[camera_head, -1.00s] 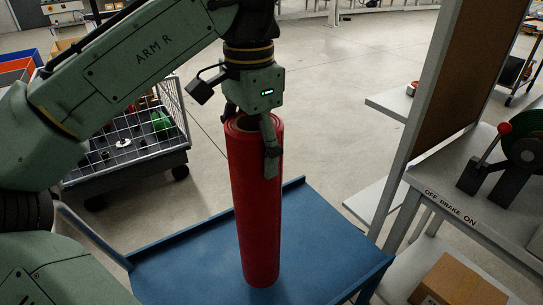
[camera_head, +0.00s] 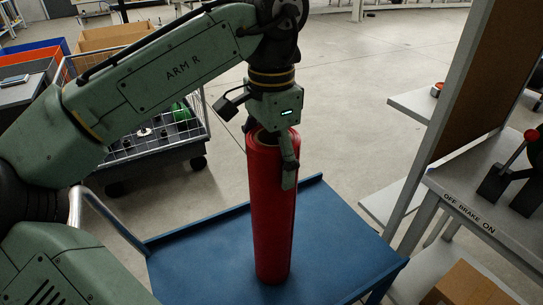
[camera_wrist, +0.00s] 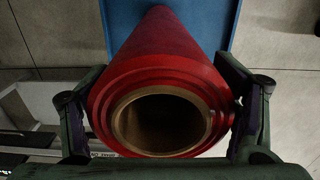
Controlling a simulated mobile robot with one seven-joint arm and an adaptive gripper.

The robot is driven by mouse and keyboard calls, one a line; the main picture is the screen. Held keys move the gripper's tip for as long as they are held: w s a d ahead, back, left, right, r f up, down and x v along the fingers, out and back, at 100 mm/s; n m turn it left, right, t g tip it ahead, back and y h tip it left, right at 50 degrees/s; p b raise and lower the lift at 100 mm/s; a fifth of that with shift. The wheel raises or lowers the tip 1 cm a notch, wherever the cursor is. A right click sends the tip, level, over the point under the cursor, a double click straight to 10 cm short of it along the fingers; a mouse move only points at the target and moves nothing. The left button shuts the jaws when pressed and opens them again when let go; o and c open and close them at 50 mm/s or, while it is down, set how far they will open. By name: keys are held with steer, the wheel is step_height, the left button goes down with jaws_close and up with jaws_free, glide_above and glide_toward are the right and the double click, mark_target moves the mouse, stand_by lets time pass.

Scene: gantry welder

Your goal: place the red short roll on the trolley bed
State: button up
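The red roll (camera_head: 273,215) stands nearly upright over the blue trolley bed (camera_head: 205,255). Its lower end appears to meet the bed, though I cannot tell if its full weight rests there. My gripper (camera_head: 268,150) is at the roll's top end, with one finger down its near right side. In the wrist view, my gripper (camera_wrist: 165,110) has a finger on each side of the roll (camera_wrist: 160,45), apparently touching it. The roll's open brown core faces the camera.
A wire-sided cart (camera_head: 155,150) stands behind on the left. A grey bench (camera_head: 475,205) marked "OFF BRAKE ON" is close on the right, with a cardboard box (camera_head: 465,288) below. The bed has a raised back rim (camera_head: 235,210). Open floor lies behind.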

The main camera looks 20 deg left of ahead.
steer(key=o, duration=0.4)
steer(key=shift+c, duration=0.2)
step_height(320, 180, up, 12)
steer(key=p, duration=0.8)
